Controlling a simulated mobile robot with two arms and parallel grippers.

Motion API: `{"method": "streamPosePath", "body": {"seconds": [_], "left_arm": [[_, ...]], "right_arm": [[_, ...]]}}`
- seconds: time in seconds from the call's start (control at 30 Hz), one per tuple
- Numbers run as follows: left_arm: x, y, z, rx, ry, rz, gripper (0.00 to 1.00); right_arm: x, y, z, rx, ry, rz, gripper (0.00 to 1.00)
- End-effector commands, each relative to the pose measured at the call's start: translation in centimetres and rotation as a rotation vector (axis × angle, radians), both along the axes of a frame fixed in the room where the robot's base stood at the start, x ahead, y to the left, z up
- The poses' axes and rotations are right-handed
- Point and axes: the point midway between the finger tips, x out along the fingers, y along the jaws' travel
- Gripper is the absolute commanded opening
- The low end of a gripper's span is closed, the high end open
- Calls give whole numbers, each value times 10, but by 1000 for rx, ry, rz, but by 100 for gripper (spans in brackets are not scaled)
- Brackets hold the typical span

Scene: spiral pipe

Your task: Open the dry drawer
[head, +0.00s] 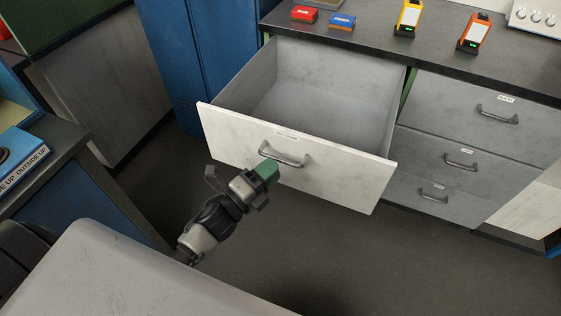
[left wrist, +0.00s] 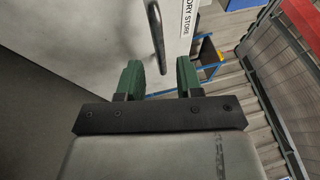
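The dry drawer (head: 330,168) is pulled far out of the counter, and its empty inside shows in the head view. Its front has a curved metal handle (head: 283,156). In the left wrist view, the drawer front (left wrist: 85,35) carries a label (left wrist: 188,16) reading "DRY STORE" beside the dark handle (left wrist: 156,38). My left gripper (head: 267,170) is at the handle's left end. In the left wrist view, its green fingers (left wrist: 159,78) are apart, and the handle's near end appears in line with the gap. Whether it touches a finger is unclear. My right gripper is not in view.
A closed stack of grey drawers (head: 470,125) stands to the right. Red (head: 304,14) and blue (head: 341,22) boxes and yellow (head: 408,18) and orange (head: 474,33) devices sit on the counter. A blue cabinet (head: 195,60) stands behind left. The floor (head: 320,235) before the drawer is clear.

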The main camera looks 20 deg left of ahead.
Motion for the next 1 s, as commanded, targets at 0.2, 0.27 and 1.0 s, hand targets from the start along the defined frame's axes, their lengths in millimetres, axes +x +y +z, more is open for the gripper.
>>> {"method": "streamPosePath", "body": {"seconds": [0.2,0.27,1.0], "left_arm": [[-40,18,-9,1,3,0,36],[-47,21,-11,1,3,1,36],[-60,28,-13,-3,4,2,36]], "right_arm": [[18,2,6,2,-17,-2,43],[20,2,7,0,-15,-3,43],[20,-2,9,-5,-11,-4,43]]}}
